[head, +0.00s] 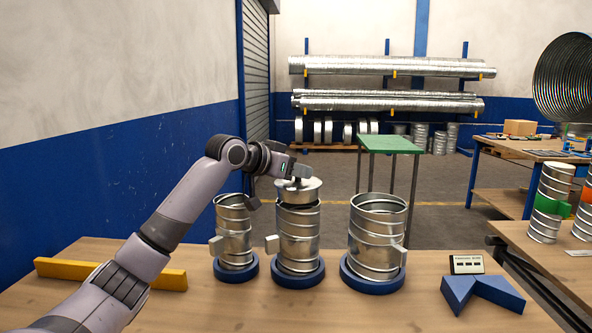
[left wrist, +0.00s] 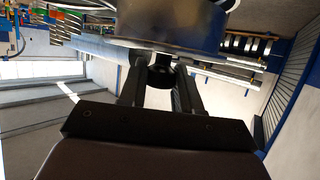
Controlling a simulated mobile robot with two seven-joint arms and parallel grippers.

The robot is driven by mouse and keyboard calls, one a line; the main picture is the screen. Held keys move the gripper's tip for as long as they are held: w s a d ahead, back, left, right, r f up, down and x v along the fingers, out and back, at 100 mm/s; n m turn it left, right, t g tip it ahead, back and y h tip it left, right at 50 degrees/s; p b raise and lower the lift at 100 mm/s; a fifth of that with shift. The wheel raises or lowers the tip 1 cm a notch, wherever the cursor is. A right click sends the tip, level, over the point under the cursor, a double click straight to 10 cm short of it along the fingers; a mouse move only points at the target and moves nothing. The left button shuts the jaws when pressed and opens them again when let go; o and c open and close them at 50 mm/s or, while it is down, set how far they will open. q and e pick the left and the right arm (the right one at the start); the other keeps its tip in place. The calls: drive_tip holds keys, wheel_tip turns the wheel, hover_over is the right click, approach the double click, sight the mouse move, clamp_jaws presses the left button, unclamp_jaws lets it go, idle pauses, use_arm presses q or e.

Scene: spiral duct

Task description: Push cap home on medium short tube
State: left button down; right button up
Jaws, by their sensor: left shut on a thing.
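Three ribbed metal tubes stand upright in blue round bases on the wooden bench. The middle tube (head: 298,238) is under my left gripper. A round silver cap (head: 299,193) is over its top, with a dark gap showing between the cap and the tube's rim. I cannot tell whether they touch. My left gripper (head: 299,174) is shut on the cap's knob from above. In the left wrist view the fingers hold the dark knob (left wrist: 161,76) below the cap's broad disc (left wrist: 170,30). My right gripper is not in view.
The left tube (head: 233,235) and the wider right tube (head: 377,238) stand open-topped close on either side. A yellow bar (head: 110,274) lies at the left, a blue angled block (head: 482,294) and small display (head: 466,264) at the right. The front of the bench (head: 300,312) is clear.

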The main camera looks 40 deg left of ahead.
sight(284, 186)
use_arm(q)
drive_tip(key=shift+r+p, duration=0.1)
drive_tip(key=shift+p, duration=0.75)
idle(1.2)
drive_tip(key=shift+f+b, duration=1.2)
drive_tip(key=shift+f, duration=1)
drive_tip(key=c, duration=0.7)
unclamp_jaws()
drive_tip(key=b+v, duration=0.2)
drive_tip(key=v, duration=0.4)
drive_tip(key=shift+s+r, duration=0.3)
drive_tip(key=shift+s, duration=0.25)
